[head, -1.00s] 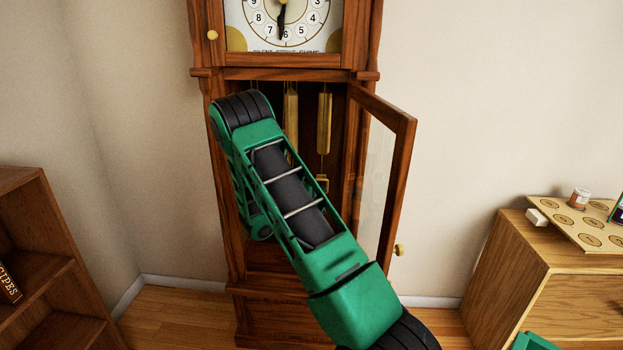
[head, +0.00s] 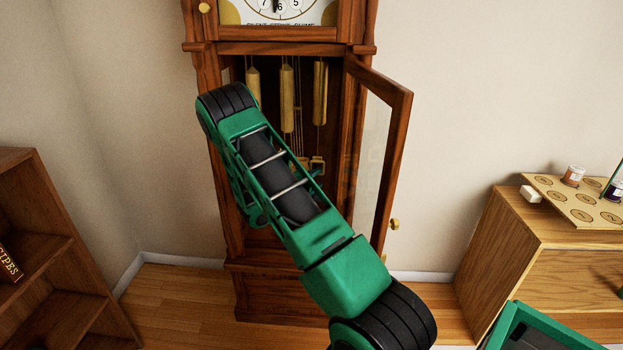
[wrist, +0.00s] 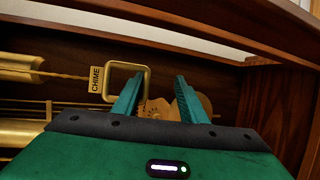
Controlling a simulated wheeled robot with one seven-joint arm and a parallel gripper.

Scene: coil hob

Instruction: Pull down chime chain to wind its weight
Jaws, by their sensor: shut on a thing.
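The tall wooden clock (head: 362,140) stands with its glazed door (head: 400,135) open to the right. Three brass weights hang inside: left (head: 253,85), middle (head: 287,100) and right (head: 320,92). In the wrist view, a tag reading CHIME (wrist: 96,79) sits beside a squarish brass pull ring (wrist: 127,67) on its chain (wrist: 65,75). My gripper (wrist: 157,95) is shut on the chime ring, its left finger overlapping it; the exact contact is partly hidden. In the head view my own arm hides the fingers.
A brass disc (wrist: 205,103) shows behind the fingers. A bookshelf (head: 45,240) stands at left. The open door stands close to the right of my arm.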

